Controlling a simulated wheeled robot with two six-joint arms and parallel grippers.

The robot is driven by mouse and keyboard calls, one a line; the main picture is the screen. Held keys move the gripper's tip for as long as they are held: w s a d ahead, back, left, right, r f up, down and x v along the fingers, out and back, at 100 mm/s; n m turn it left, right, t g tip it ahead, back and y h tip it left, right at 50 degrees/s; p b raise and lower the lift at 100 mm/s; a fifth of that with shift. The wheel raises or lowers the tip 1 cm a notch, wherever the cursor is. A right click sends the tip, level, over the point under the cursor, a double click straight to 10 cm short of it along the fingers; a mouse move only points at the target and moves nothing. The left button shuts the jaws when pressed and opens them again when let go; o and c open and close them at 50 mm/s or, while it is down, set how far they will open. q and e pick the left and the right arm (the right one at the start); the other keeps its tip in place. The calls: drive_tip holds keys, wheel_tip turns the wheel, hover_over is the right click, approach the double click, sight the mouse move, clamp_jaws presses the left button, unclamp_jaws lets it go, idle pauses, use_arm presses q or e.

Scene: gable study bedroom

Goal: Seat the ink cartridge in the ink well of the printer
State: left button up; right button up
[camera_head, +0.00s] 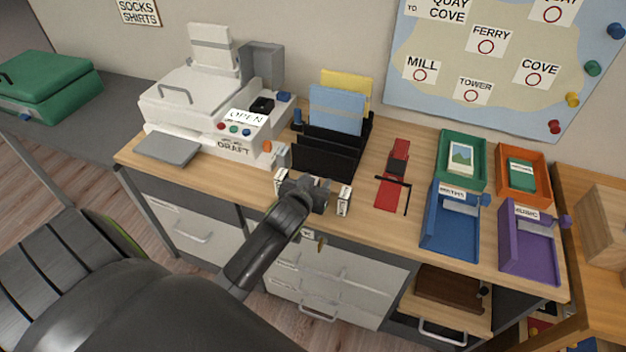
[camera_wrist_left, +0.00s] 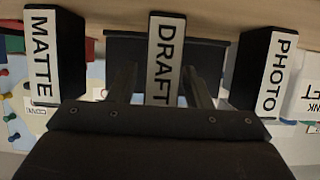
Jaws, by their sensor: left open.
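The white printer (camera_head: 195,105) stands at the back left of the desk, with a DRAFT label on its front. A dark opening on its top right (camera_head: 262,105) may be the ink well. In the left wrist view, the DRAFT cartridge (camera_wrist_left: 164,60) is between the MATTE cartridge (camera_wrist_left: 41,55) and the PHOTO cartridge (camera_wrist_left: 276,70). My left gripper (camera_head: 315,190) is at the front desk edge, open, its fingers (camera_wrist_left: 163,88) on either side of the DRAFT cartridge. It hides that cartridge in the head view. My right gripper is not in view.
A black file rack (camera_head: 322,163) stands close behind the left gripper. A red stapler-like object (camera_head: 391,190) lies to its right. Coloured trays, including a blue one (camera_head: 436,240), fill the desk's right side. A grey flap (camera_head: 168,149) juts from the printer's front.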

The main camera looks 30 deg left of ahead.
use_arm(q)
drive_tip(key=shift+f+b, duration=0.1)
drive_tip(key=shift+b, duration=0.35)
drive_tip(key=v, duration=1.7)
drive_tip(key=shift+d+r, duration=0.25)
drive_tip(key=shift+r, duration=0.05)
drive_tip(key=shift+s, duration=0.1)
drive_tip(key=s+f+m+g+h, duration=0.1)
drive_tip(key=s+f+g, duration=0.15)
drive_tip(key=f, duration=1.35)
drive_tip(key=s+f+m+g+h, duration=0.1)
drive_tip(key=s+f+g, duration=0.15)
drive_tip(key=f, duration=1.35)
drive_tip(key=s+f+g, duration=0.4)
drive_tip(key=s+f, duration=0.8)
drive_tip(key=f, duration=0.1)
drive_tip(key=shift+a+f, duration=0.2)
drive_tip(key=shift+a, duration=0.05)
drive_tip(key=shift+o, duration=0.9)
drive_tip(key=s+f+g, duration=0.1)
drive_tip(key=s+f, duration=0.2)
drive_tip(key=s, duration=0.3)
drive_tip(key=s+f+g, duration=0.1)
drive_tip(key=s+f, duration=0.1)
drive_tip(key=s, duration=0.5)
drive_tip(key=shift+s+a+f+g, duration=0.2)
drive_tip(key=shift+a+f+g, duration=0.2)
drive_tip(key=shift+a, duration=0.05)
drive_tip(key=shift+o, duration=1.1)
drive_tip(key=shift+s, duration=0.15)
